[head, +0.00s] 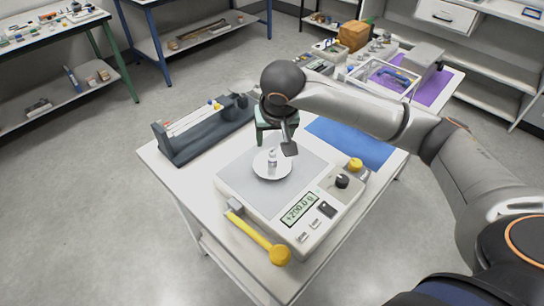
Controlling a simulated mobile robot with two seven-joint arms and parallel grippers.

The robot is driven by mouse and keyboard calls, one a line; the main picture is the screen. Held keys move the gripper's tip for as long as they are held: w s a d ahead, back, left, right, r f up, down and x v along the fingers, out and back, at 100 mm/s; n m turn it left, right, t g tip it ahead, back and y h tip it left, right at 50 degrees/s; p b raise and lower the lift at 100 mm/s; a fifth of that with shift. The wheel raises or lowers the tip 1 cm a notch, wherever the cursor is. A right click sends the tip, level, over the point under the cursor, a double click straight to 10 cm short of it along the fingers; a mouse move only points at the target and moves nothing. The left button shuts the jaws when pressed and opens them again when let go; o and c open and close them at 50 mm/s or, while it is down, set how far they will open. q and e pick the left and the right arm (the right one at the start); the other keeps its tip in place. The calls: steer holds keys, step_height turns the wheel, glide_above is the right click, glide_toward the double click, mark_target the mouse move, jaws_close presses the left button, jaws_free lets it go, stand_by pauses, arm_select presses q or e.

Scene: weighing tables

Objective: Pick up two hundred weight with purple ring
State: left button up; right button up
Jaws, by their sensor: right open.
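A small silvery weight (272,160) stands upright on a round white dish (259,172) on the scale (232,180). A purple ring on it is too small to make out. The scale's display (299,209) seems to read +200.0 g. My right gripper (275,147) is open, with its dark fingers just above and behind the weight. I cannot tell whether they touch it. My left gripper is not in view.
A yellow-handled tool (258,237) lies along the scale's front left edge. A dark rack (205,132) stands at the table's back left. A blue mat (350,142) lies behind the scale, with a yellow-topped item (356,164) near it. A cluttered table (452,84) stands beyond.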

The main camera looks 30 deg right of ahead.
mark_target(272, 151)
steer(key=x, duration=0.6)
steer(key=shift+f, duration=0.4)
jaws_close()
stand_by(0.4)
